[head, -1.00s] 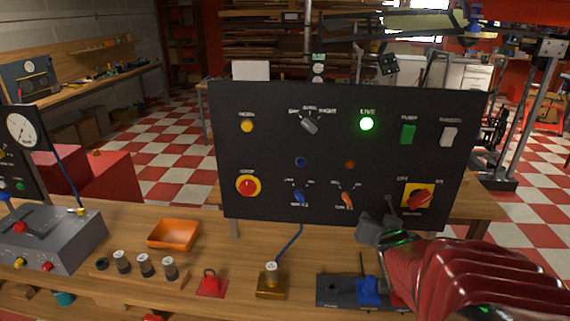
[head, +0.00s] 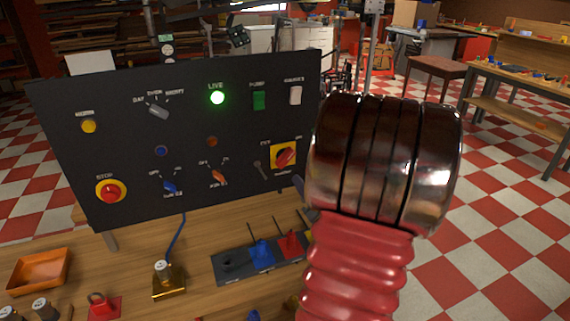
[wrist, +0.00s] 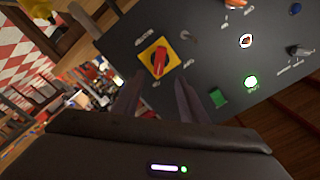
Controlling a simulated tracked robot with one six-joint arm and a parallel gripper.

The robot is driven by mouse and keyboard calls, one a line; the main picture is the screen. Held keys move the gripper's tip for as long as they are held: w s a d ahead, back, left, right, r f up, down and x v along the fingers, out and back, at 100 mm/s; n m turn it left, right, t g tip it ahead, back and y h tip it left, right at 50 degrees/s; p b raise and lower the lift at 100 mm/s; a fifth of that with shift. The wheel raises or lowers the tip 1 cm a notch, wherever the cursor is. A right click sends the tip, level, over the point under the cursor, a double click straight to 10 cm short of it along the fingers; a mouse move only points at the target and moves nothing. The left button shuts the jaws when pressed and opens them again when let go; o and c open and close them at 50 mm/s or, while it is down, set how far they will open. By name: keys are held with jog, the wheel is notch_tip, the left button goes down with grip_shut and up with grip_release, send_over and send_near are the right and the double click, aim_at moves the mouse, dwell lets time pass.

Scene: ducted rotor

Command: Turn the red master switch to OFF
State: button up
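The red master switch (head: 285,156) is a rotary handle on a yellow plate at the right end of the black panel (head: 130,150). Its handle is tilted toward the upper right, the side of the ON label; the OFF label is at the upper left. In the wrist view the red handle (wrist: 159,62) shows just beyond and between my fingertips. My gripper (wrist: 158,84) is open and empty, its two dark fingers apart and not visibly touching the switch. In the head view my red and chrome arm hides most of the gripper.
A green LIVE lamp (head: 217,97) is lit. A toggle lever (head: 261,169) sits just left of the switch. Below the panel are a block with blue and red levers (head: 262,252), a brass block (head: 169,283) and an orange tray (head: 38,270). Checkered floor is open at right.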

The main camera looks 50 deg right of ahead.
aim_at(286, 161)
jog(key=shift+w, duration=0.1)
jog(key=x, duration=1.3)
jog(key=shift+w+d, duration=0.2)
jog(key=shift+w, duration=0.05)
grip_shut()
jog(key=shift+a, duration=0.15)
dwell(0.4)
